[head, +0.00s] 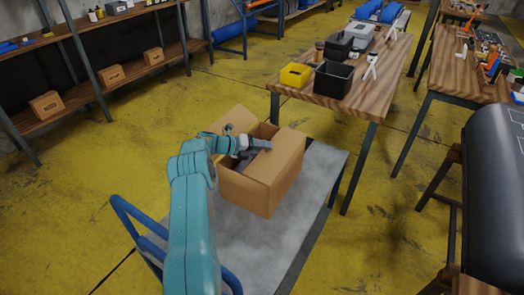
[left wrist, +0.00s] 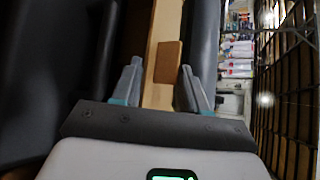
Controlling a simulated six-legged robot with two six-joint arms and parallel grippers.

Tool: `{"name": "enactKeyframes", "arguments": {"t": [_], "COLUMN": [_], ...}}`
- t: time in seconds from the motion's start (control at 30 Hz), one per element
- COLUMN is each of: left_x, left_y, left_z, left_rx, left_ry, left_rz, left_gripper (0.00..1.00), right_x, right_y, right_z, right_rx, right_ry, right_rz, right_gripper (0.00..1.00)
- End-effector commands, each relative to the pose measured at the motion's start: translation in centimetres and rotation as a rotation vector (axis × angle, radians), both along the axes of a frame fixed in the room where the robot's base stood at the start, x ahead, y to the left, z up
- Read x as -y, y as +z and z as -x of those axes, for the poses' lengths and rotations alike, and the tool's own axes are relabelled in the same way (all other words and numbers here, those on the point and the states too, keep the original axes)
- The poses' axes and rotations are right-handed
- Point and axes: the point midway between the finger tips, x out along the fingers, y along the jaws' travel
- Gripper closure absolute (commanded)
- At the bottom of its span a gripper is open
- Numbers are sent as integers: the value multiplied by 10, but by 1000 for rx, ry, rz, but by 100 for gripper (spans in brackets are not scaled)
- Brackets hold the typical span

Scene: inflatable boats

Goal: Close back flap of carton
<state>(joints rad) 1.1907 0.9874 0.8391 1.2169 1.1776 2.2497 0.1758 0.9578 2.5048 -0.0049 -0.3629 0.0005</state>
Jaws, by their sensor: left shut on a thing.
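The open brown carton (head: 262,190) stands on a grey platform in the middle of the head view. A flap on its right side (head: 284,155) slopes outward, and a flap at the back (head: 238,120) stands up behind my gripper. Part of the opening is hidden by my left arm. My left gripper (head: 262,145) is over the opening, its fingertips by the right flap. In the left wrist view, a tan cardboard-like strip (left wrist: 161,45) lies between its fingers; which flap this is, I cannot tell. My right gripper is not in view.
The grey platform (head: 255,245) has a blue rail (head: 135,220) at its left. A wooden table (head: 350,95) with a yellow bin (head: 295,75) and a black bin (head: 333,80) stands behind right. Shelves with small cartons (head: 47,105) are at left. Yellow floor (head: 100,170) is clear between.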

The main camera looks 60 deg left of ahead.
Motion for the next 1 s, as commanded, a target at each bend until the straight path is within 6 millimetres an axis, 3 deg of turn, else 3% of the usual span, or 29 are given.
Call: {"name": "enactKeyframes", "arguments": {"t": [0.2, 0.73, 0.77, 0.8, 1.0], "left_x": [2, 2, 2, 2, 1], "left_y": [-11, -12, -12, -12, -10], "left_z": [0, 0, 0, 0, 0], "left_rx": [-6, -7, -7, -7, -2], "left_ry": [-2, -3, -3, -3, -2], "left_rz": [2, 2, 2, 2, 1], "left_gripper": [100, 100, 54, 45, 45], "right_x": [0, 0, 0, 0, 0], "right_y": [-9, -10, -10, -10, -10], "right_z": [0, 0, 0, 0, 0], "right_rx": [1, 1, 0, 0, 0], "right_ry": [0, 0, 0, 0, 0], "right_rz": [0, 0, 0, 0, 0], "right_gripper": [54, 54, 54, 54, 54]}}
